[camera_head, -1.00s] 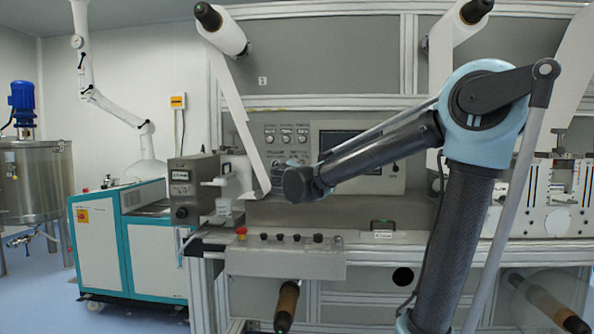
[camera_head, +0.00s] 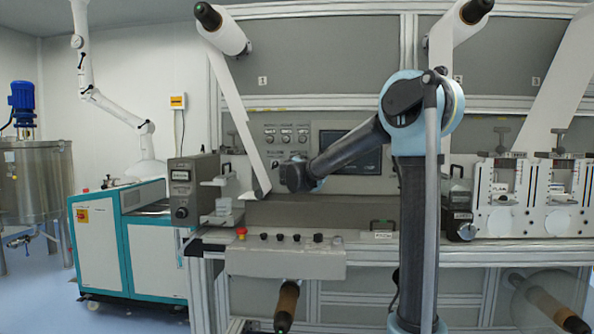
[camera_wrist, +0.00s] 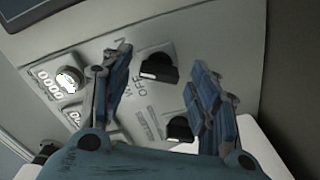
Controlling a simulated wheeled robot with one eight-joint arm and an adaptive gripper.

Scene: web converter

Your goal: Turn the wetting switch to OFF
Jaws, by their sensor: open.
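In the wrist view, a black rotary switch (camera_wrist: 158,68) with a white mark on its end sits on a grey panel. The word OFF is printed beside it, and other lettering is partly hidden by a finger. I cannot read a full wetting label. My gripper (camera_wrist: 162,60) is open, with one blue finger on each side of this switch; contact cannot be told. A second black switch (camera_wrist: 180,129) is lower, near the right finger. In the head view, my arm's end is in front of the control panel (camera_head: 263,150), and the fingers are hidden.
A round dial (camera_wrist: 68,82) and number readouts lie left of the fingers. In the head view, a dark screen (camera_head: 365,155) is right of the arm's end. A lower panel carries a red button (camera_head: 241,231) and several black knobs. A white web strip (camera_head: 236,110) hangs left.

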